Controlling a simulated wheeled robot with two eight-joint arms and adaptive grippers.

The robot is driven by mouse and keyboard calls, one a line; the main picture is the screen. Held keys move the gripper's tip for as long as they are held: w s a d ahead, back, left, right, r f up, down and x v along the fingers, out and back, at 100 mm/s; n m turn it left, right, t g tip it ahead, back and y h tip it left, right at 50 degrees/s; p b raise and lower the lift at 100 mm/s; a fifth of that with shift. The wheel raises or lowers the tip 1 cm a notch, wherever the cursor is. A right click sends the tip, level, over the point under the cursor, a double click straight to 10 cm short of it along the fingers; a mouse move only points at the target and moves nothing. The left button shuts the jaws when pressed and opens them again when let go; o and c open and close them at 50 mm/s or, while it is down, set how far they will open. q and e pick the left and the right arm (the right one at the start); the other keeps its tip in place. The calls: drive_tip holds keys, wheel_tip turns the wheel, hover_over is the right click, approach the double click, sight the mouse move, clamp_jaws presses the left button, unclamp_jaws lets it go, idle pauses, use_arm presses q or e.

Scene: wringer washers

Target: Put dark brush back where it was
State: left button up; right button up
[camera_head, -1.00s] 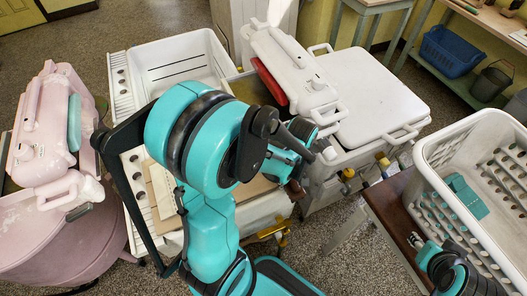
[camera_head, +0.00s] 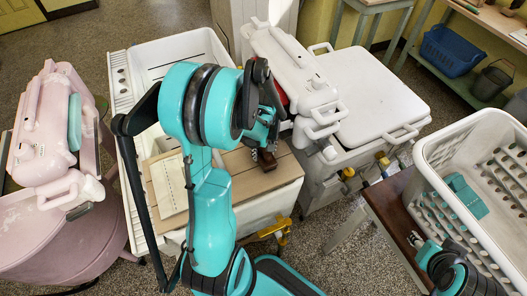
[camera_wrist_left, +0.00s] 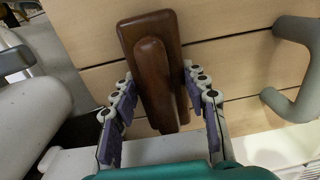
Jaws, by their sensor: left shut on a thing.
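The dark brown brush (camera_wrist_left: 151,45) is between the two fingers of my left gripper (camera_wrist_left: 163,105) in the left wrist view. My left gripper is shut on it. In the head view the brush (camera_head: 266,161) is small and partly hidden below my left gripper (camera_head: 266,146). It is over the back right part of a light wooden board (camera_head: 243,184). I cannot tell whether it touches the board. My right gripper (camera_head: 417,241) is at the lower right beside the white basket, too small to tell its opening.
A white washer with a wringer (camera_head: 285,60) stands right behind the board. A pale sheet (camera_head: 171,184) lies at the board's left. A pink washer (camera_head: 45,130) is at the left. A white basket (camera_head: 437,160) stands on a brown table at the right.

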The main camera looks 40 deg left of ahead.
use_arm(q)
drive_tip(key=shift+d, duration=0.1)
drive_tip(key=o, duration=1.4)
drive_tip(key=shift+f, duration=0.1)
wheel_tip(320, 180, up, 11)
drive_tip(key=p, duration=0.3)
drive_tip(key=shift+p, duration=0.4)
drive_tip(key=shift+d+r, duration=0.1)
drive_tip(key=shift+r, duration=0.6)
drive_tip(key=s+d+r+m+t, duration=0.2)
drive_tip(key=d+m, duration=0.2)
drive_tip(key=d, duration=0.1)
drive_tip(key=s+d+r+m+t, duration=0.2)
drive_tip(key=d+r+m+t, duration=0.1)
drive_tip(key=d, duration=0.3)
drive_tip(key=s+d+r+m+t, duration=0.2)
drive_tip(key=d+r+m, duration=0.1)
drive_tip(key=d+m, duration=0.2)
drive_tip(key=shift+d+r+t, duration=0.2)
drive_tip(key=shift+d+t, duration=0.1)
